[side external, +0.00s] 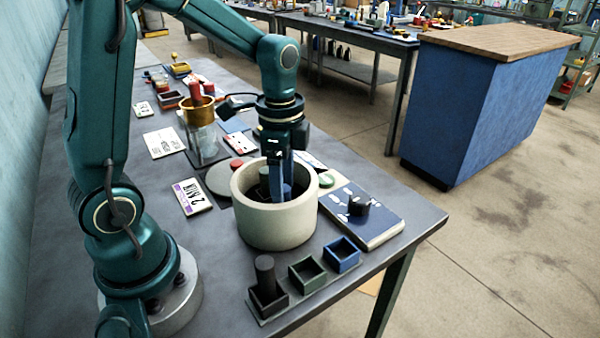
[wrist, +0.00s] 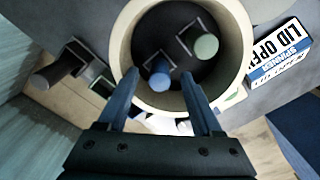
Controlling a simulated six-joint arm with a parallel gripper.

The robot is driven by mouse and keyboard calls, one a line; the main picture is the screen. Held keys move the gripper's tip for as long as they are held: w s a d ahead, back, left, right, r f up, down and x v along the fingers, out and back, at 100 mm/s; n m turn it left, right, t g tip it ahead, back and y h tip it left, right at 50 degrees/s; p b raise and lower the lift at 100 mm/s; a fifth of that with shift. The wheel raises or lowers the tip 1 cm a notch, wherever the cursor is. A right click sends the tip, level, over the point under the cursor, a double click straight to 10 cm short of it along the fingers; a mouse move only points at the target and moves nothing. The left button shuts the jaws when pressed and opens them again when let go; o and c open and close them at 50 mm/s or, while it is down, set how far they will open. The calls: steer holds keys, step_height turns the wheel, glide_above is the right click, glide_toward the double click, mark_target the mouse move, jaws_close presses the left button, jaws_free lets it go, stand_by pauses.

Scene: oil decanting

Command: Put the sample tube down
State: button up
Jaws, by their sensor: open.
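A round, pale pot (side external: 262,226) stands on the bench, open at the top, and also fills the middle of the wrist view (wrist: 122,48). Inside it, in the wrist view, a blue-topped tube (wrist: 160,72) and a green-topped tube (wrist: 206,46) stand apart, each at a small square holder. My gripper (wrist: 160,78) points down into the pot. Its fingers are open, one on each side of the blue tube, with gaps visible. In the side view, the fingers and pot wall hide much of the tubes. A black tube (side external: 265,268) stands in a black holder (side external: 269,303) in front of the pot.
An empty green holder (side external: 307,274) and an empty blue holder (side external: 342,253) stand in a row with the black one. A dark blue book (side external: 378,228) with a black object (side external: 359,206) on it lies right of the pot. A labelled card (side external: 192,197) lies left.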

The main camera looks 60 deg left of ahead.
steer(key=shift+f, duration=0.35)
jaws_close()
stand_by(1.2)
